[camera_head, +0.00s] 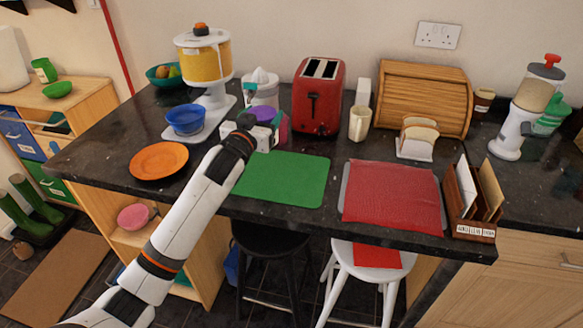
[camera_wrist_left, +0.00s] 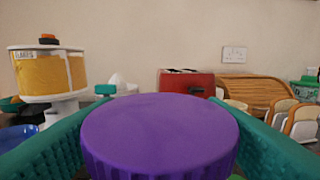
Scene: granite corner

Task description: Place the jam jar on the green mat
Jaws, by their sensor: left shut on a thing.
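The jam jar, seen as a ridged purple lid (camera_wrist_left: 160,135), fills the lower middle of the left wrist view, between the two green finger pads of my left gripper. In the head view the purple lid (camera_head: 262,113) shows at my left gripper (camera_head: 266,121), which is shut on the jar. The gripper is just behind the green mat (camera_head: 284,180), near its back left corner. The jar's body is mostly hidden, and I cannot tell whether it touches the counter. The green mat is flat and bare. My right gripper is not in view.
A red toaster (camera_head: 318,97) stands behind the mat. A white juicer (camera_head: 262,84) stands behind the gripper. A cereal dispenser (camera_head: 203,65) with a blue bowl (camera_head: 186,120) and an orange plate (camera_head: 159,161) are left. A red mat (camera_head: 392,194) lies right.

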